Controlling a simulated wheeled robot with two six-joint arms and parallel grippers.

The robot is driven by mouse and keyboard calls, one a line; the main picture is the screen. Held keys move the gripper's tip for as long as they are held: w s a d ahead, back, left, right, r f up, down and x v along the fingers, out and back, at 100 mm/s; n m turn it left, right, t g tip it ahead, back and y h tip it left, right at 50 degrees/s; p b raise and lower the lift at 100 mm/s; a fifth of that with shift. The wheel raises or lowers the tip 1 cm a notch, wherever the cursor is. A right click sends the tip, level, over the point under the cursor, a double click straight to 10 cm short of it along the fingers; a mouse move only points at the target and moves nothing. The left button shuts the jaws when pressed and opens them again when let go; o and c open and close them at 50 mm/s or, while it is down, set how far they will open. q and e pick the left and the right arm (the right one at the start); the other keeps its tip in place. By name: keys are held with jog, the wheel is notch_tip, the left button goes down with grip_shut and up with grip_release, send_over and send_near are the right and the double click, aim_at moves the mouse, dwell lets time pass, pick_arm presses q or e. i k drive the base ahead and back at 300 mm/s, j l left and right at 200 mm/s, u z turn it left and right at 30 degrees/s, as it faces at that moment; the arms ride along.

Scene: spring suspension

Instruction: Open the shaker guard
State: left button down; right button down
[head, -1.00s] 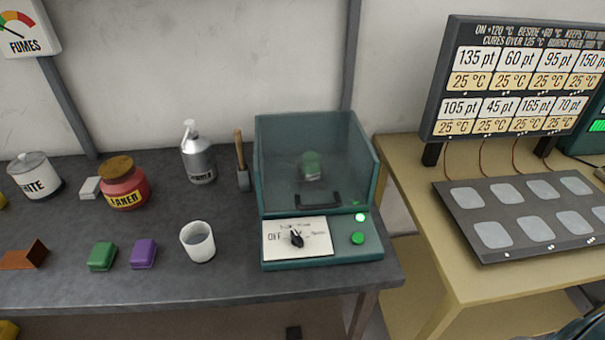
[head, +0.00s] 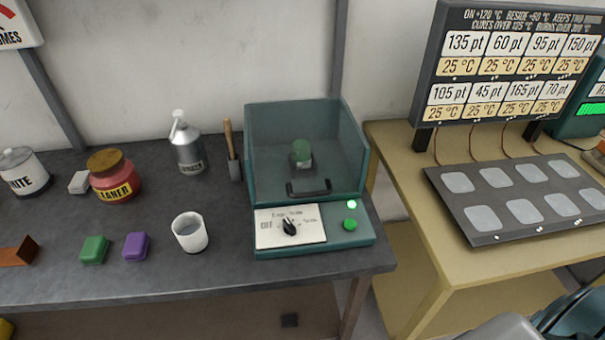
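The shaker (head: 262,246) is a teal box on the right part of the dark bench. Its see-through guard (head: 272,165) looks down, with a black handle (head: 308,189) low on its front. A green-topped object (head: 302,153) shows behind the tinted guard. Below are a white dial plate with a black knob (head: 289,227), a lit green lamp (head: 352,204) and a green button (head: 350,224). Neither of my grippers is in view; only grey and teal parts, probably mine, show at the lower right corner.
A red cleaner jar (head: 114,178) and green and purple blocks lie farther left. A yellow table (head: 408,190) with a dark pad panel (head: 480,238) stands at right.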

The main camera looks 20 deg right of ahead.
aim_at(330, 190)
jog(key=l, duration=0.55)
jog(key=k+l+u, duration=0.1)
jog(key=l, duration=0.5)
jog(key=k+l, duration=0.1)
jog(key=l, duration=0.45)
